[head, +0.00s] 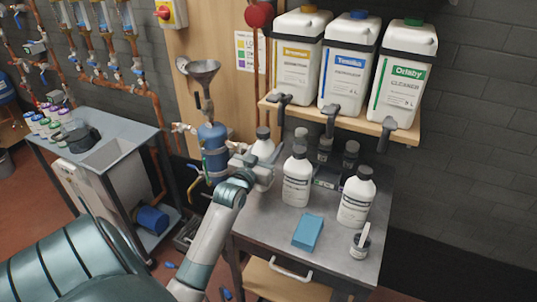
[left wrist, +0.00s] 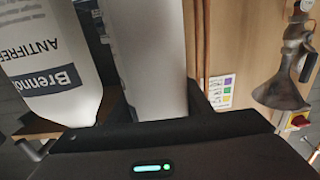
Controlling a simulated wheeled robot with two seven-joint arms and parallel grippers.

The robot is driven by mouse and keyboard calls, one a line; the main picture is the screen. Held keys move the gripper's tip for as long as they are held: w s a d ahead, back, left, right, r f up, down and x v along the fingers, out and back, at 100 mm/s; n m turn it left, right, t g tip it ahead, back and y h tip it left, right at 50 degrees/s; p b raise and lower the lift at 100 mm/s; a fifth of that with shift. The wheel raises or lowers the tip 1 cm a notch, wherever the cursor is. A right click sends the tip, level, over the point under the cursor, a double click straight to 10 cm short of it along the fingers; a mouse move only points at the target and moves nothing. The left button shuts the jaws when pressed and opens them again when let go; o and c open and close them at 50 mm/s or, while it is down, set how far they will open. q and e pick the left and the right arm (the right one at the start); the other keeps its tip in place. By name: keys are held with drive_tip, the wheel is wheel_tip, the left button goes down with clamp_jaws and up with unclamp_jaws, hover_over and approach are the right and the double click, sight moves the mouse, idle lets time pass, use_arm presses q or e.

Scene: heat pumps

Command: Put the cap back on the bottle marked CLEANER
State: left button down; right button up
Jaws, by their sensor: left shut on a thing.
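Three white bottles with dark caps stand on the grey bench: one at the back left (head: 263,146), one in the middle (head: 297,180) and one at the right (head: 356,198). Their small labels are unreadable in the head view. My left gripper (head: 254,169) is shut at the back-left bottle. In the left wrist view a plain white body (left wrist: 147,60) is between the dark fingers, beside an upside-down bottle label reading ANTIFREEZE (left wrist: 45,75). No loose cap is clearly visible.
Small dark bottles (head: 350,156) stand at the back. Two more jugs (head: 347,60) share the shelf (head: 345,122). A funnel (head: 203,72) hangs behind my gripper.

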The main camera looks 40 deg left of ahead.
idle(0.3)
use_arm(q)
wheel_tip(320, 180, down, 4)
drive_tip(key=shift+r+p, duration=0.25)
drive_tip(key=shift+p, duration=0.4)
drive_tip(key=shift+f, duration=0.15)
drive_tip(key=c, duration=0.9)
unclamp_jaws()
drive_tip(key=shift+s, duration=0.15)
